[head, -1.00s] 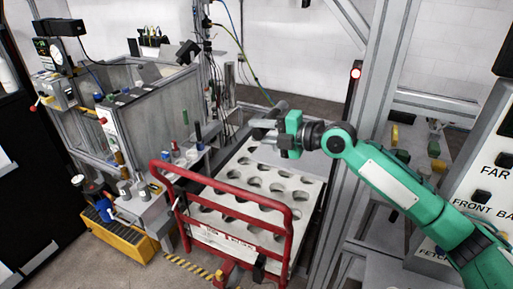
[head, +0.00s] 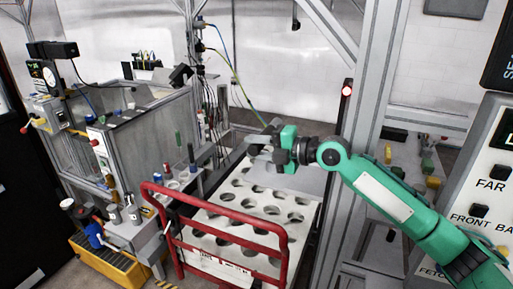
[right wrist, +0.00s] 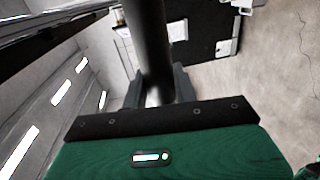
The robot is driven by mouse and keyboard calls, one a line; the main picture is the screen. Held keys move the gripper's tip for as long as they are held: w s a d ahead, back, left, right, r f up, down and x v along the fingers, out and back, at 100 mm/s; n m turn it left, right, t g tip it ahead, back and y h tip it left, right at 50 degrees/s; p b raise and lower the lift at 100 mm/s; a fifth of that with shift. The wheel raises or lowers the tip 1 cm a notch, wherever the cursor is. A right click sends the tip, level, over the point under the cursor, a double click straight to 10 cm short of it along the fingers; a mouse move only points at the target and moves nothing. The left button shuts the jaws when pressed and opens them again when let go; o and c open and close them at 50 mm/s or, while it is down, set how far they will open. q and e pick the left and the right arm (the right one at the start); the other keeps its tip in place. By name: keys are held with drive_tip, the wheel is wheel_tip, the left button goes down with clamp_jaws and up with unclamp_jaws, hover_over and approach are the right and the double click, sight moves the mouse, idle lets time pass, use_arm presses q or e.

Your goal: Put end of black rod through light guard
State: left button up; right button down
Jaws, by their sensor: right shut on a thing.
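My right gripper (head: 262,152) reaches in from the right, over the far end of a white perforated plate. In the right wrist view, its dark fingers (right wrist: 158,92) are shut on a thick black rod (right wrist: 150,45), which runs up out of the top of the picture. The rod's far end is out of that view. In the head view the rod is hard to tell from the grey gripper parts. A dark upright strip with a lit red lamp (head: 346,91) stands on the metal frame; I cannot tell whether it is the light guard. My left gripper is not in view.
A red rail (head: 216,212) fences the near side of the white perforated plate (head: 252,222). A metal frame post (head: 372,95) stands close to my right arm. A glass-walled station (head: 135,135) and a yellow bin (head: 112,262) are at left. A button panel (head: 490,185) is at right.

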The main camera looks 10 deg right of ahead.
drive_tip(key=s+a+p, duration=0.5)
drive_tip(key=s+a, duration=0.3)
drive_tip(key=s, duration=0.3)
drive_tip(key=shift+s+a, duration=0.15)
drive_tip(key=shift+s, duration=0.05)
idle(0.5)
